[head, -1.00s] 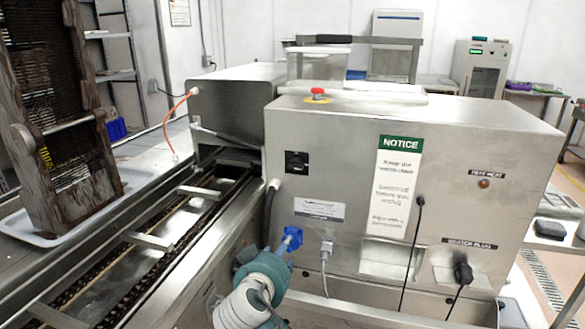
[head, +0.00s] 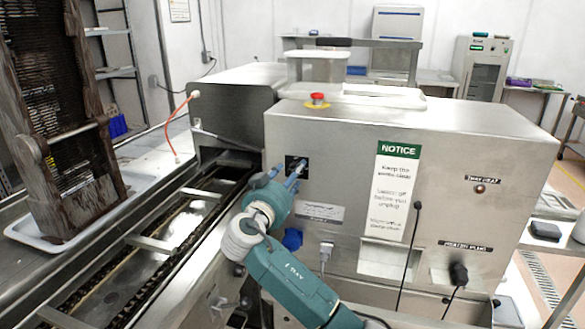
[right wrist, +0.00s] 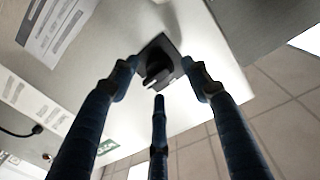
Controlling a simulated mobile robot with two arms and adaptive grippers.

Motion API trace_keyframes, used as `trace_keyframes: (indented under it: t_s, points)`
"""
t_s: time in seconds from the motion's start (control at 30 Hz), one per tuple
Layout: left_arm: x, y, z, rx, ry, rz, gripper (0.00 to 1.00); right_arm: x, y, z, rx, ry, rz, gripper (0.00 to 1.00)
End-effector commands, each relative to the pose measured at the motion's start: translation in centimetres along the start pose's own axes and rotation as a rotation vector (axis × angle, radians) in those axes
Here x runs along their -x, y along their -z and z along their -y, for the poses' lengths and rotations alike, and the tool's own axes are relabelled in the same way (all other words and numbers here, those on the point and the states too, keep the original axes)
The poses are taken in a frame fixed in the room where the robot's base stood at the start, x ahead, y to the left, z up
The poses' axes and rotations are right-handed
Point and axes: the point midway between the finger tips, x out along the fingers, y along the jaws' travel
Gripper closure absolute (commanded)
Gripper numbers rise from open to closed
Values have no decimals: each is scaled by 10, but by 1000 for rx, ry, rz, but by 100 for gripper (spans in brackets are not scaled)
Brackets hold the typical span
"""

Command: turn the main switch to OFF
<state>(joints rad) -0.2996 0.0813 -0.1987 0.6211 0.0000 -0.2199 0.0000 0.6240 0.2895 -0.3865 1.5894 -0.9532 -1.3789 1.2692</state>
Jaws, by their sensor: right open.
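The main switch (head: 291,160) is a black rotary knob on a black square plate, on the front of the steel machine housing (head: 340,130). In the right wrist view the knob (right wrist: 158,66) shows ahead, between my fingertips. Its ON and OFF marks are too small to read. My right gripper (head: 286,176) is close in front of the switch, its fingers covering part of the plate. In the right wrist view this gripper (right wrist: 162,80) has its three blue fingers spread and empty. Whether a fingertip touches the plate is unclear. My left gripper is not in view.
A red emergency button (head: 317,99) sits on top of the housing. A blue plug (head: 292,240), a grey plug (head: 326,250) and a black heater plug (head: 458,273) with cables are on the front. A conveyor channel (head: 150,240) runs along the left. A notice sign (head: 397,190) is right of the switch.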

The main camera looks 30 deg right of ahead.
Motion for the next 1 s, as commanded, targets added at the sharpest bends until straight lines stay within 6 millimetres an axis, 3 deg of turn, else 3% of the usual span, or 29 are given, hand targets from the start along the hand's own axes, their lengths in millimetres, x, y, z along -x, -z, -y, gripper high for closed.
trace_keyframes:
  t_s: [0.13,0.43,0.67,1.0]
  points:
    - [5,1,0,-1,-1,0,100,-11,1,0,0,0,-1,53]
    - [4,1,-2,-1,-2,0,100,-13,0,0,0,1,0,53]
    - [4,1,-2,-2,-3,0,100,-13,0,0,0,1,0,96]
    - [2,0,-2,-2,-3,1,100,-13,0,0,28,1,-4,98]
